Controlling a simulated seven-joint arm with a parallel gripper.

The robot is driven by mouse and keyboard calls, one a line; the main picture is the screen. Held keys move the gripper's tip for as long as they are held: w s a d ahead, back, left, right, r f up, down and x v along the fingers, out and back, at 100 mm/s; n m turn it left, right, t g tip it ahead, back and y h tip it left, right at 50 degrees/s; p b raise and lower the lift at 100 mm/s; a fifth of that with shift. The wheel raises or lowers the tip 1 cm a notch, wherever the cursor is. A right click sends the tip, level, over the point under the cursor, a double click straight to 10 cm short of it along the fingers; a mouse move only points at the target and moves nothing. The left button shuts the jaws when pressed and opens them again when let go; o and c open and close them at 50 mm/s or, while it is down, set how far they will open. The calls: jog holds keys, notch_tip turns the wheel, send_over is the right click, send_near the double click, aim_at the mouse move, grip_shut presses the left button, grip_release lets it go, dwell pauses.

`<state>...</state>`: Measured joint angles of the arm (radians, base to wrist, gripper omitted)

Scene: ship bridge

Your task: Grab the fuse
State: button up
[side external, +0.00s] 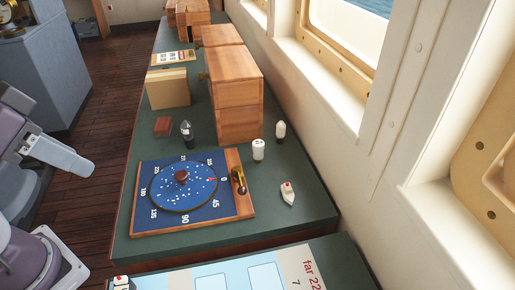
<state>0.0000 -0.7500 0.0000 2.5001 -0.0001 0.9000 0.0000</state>
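No object is plainly recognisable as the fuse. I cannot tell whether either is the fuse. A dark upright piece (187,134) stands left of the box. A light grey end part of my arm, possibly my gripper (76,161), is at the left, off the counter and apart from these pieces. Its fingers cannot be made out.
A blue dial board (152,220) with a round disc and a brass lever (238,181) lies in front. A small white boat-shaped piece (288,194) is at its right. Wall and windows bound the right.

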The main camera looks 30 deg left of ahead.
jog(key=o, duration=0.3)
